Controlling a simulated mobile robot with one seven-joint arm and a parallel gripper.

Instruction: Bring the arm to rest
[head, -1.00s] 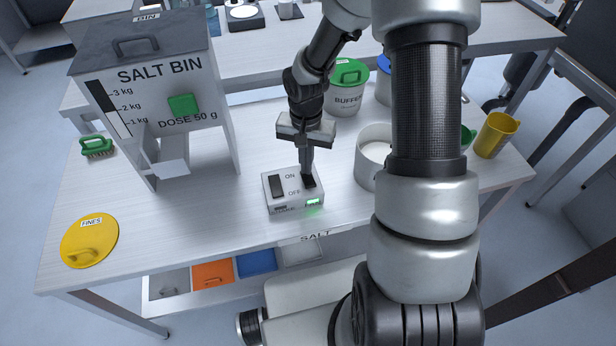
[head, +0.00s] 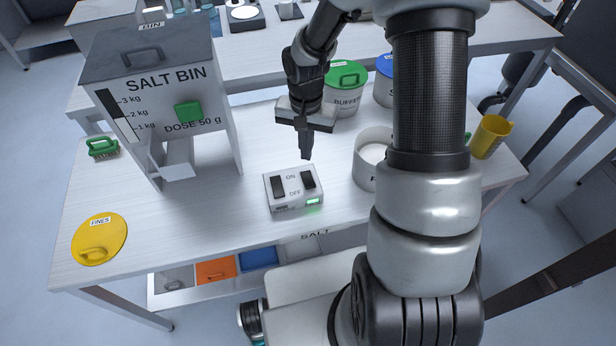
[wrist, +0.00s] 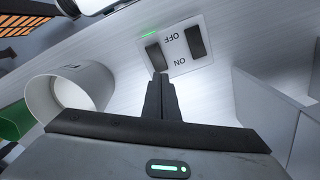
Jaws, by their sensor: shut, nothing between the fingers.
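My gripper (head: 305,155) is shut and empty. In the head view it hangs above the table, behind and above the switch box (head: 292,205), and looks clear of it. The switch box is pale grey with two dark rockers, ON and OFF marks and a lit green lamp (head: 314,201) on its front. In the wrist view the shut fingers (wrist: 161,80) point toward the switch box (wrist: 178,60), their tips overlapping its near edge in the picture. My arm rises over the right half of the head view and hides part of the table.
The salt bin (head: 155,85) stands at the left, with a green brush (head: 103,148) and a yellow FINES lid (head: 99,240) near it. An open white container (head: 369,165), a green-lidded BUFFER pot (head: 345,92) and a yellow cup (head: 491,137) stand to the right. The table's front middle is clear.

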